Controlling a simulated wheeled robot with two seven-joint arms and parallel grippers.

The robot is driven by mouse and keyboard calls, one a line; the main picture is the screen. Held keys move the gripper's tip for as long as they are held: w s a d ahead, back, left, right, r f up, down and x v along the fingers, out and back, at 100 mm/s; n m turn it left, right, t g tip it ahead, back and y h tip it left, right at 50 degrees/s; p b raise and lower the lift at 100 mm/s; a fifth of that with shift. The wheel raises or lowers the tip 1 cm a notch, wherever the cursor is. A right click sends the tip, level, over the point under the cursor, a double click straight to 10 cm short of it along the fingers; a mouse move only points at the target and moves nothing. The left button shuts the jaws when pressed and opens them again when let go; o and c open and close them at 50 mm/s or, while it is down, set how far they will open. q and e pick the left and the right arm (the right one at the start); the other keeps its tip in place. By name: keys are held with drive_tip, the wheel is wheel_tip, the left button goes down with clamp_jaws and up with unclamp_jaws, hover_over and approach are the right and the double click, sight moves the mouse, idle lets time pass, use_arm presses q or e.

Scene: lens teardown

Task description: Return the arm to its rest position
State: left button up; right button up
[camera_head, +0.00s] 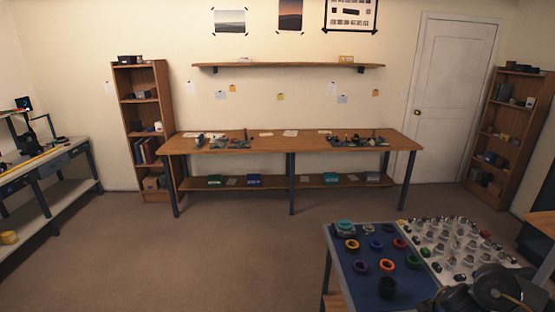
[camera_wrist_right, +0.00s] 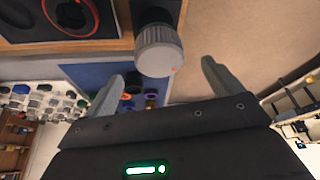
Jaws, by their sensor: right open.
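My right arm (camera_head: 495,285) shows as dark links at the bottom right of the head view, and its fingertips cannot be made out there. In the right wrist view my right gripper (camera_wrist_right: 162,85) is open, with its two grey fingers spread wide. A silver ridged cylinder with a dark part behind it (camera_wrist_right: 159,50) appears in the gap between the fingers. Neither finger visibly touches it, and its depth relative to them is unclear. My left gripper is not in view.
A table at the lower right of the head view carries a blue mat (camera_head: 345,275) with coloured rings and a white area (camera_head: 432,262) with several small parts. A long wooden bench (camera_head: 290,147) stands by the back wall. The brown floor (camera_head: 200,250) between is clear.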

drive_tip(key=x, duration=0.6)
drive_tip(key=n+b, duration=0.1)
drive_tip(key=b, duration=0.1)
drive_tip(key=n+y+b, duration=0.1)
drive_tip(key=b, duration=0.2)
drive_tip(key=shift+d+f+n+b, duration=0.1)
drive_tip(key=shift+f+n+b, duration=0.2)
drive_tip(key=shift+n, duration=0.1)
drive_tip(key=shift+r+n+g+b, duration=0.2)
drive_tip(key=shift+n+g+b, duration=0.1)
drive_tip(key=shift+n+b, duration=0.45)
drive_tip(key=shift+r, duration=0.1)
drive_tip(key=shift+w+r+y, duration=0.1)
drive_tip(key=shift+y, duration=0.2)
